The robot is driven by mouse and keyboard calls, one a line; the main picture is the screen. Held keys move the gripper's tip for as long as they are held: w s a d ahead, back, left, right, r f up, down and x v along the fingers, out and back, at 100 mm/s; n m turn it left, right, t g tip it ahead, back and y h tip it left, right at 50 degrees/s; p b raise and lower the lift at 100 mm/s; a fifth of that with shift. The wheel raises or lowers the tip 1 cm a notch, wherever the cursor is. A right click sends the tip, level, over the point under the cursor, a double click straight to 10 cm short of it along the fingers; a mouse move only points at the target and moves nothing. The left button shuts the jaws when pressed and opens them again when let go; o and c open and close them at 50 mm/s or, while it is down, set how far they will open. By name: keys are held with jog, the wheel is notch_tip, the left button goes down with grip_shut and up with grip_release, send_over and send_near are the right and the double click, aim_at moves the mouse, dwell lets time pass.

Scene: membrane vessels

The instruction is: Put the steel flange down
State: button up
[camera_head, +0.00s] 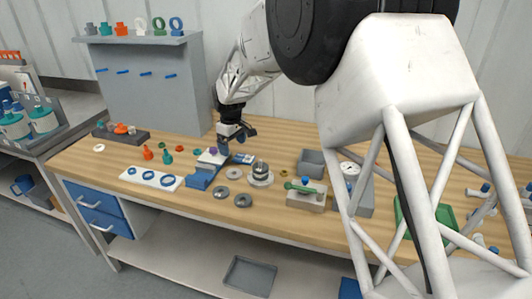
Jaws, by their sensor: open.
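My gripper (236,142) is over the middle of the wooden bench, pointing down, with its jaws open and nothing clearly seen between them. I cannot tell for sure which of these is the steel flange.
A white plate with blue rings (151,179) lies at the front left. A grey block with a green-handled tool (305,195) and a grey open box (311,163) stand right of the metal assembly. A grey pegboard (148,85) rises behind. My white arm hides part of the right side.

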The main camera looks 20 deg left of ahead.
jog(key=s+d+r+m, duration=0.2)
jog(key=s+d+r, duration=0.25)
jog(key=d, duration=0.65)
jog(key=s+d+r+m+t, duration=0.1)
jog(key=s+d+r+m, duration=0.2)
jog(key=d+r, duration=0.55)
jog(key=s+d+r+m, duration=0.2)
jog(key=s+d+r, duration=0.15)
jog(key=d, duration=1.05)
jog(key=s+d+f+m, duration=0.1)
jog(key=s+d+m, duration=0.3)
jog(key=s+d, duration=0.7)
jog(key=s+d+f+m+t, duration=0.1)
jog(key=s+d+m, duration=0.3)
jog(key=s+d, duration=0.6)
jog(key=s+f, duration=0.1)
jog(key=s, duration=0.8)
jog(key=shift+d+f+t, duration=0.3)
jog(key=shift+d, duration=0.1)
